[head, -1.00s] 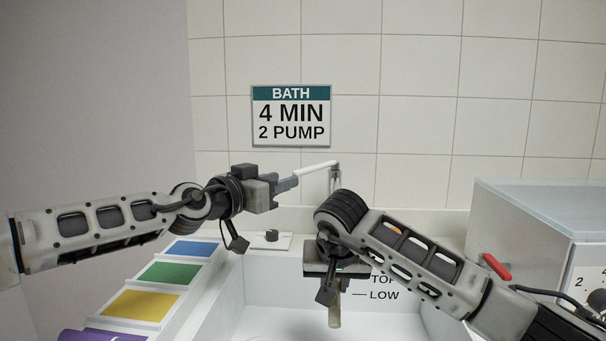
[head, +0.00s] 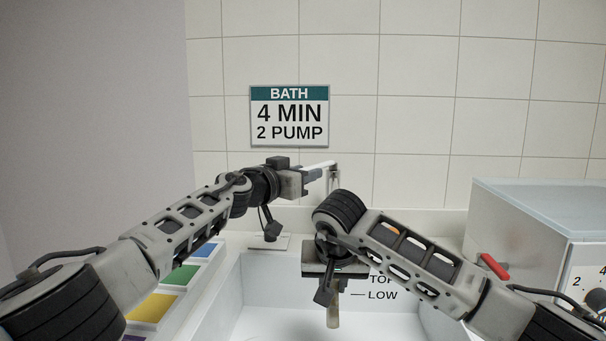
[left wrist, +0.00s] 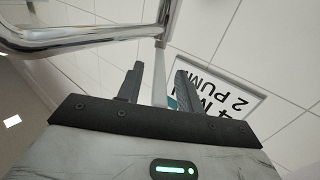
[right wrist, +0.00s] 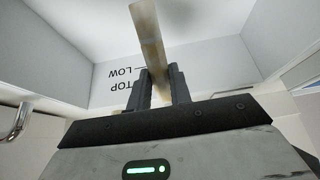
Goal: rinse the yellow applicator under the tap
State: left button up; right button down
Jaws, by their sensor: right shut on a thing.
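My right gripper (right wrist: 158,88) is shut on a tan, stick-like applicator (right wrist: 148,35), which also shows hanging below it in the head view (head: 333,313), over the white basin. It looks more beige than yellow. The tap's chrome spout (left wrist: 90,38) shows in the left wrist view, and part of it at the left of the right wrist view (right wrist: 18,122). A white lever (head: 322,166) sits on top of the tap. My left gripper (left wrist: 157,85) is open, its fingers either side of the lever (left wrist: 160,72); contact cannot be told. No water is visible.
The basin wall carries TOP and LOW marks (head: 382,295). Coloured panels (head: 180,275) line the left rim. A grey box with a red handle (head: 493,266) stands at right. A BATH sign (head: 290,116) hangs on the tiled wall.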

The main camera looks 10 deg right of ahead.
pick_arm(q)
grip_shut()
jog(key=shift+r, duration=0.15)
jog(key=shift+s+d+r+y, duration=0.2)
jog(key=shift+r+y, duration=0.1)
jog(key=shift+r, duration=0.15)
jog(key=shift+s+d+f+n+t+y, duration=0.2)
jog(key=shift+d+f+n+t+y, duration=0.15)
jog(key=shift+n+t, duration=0.25)
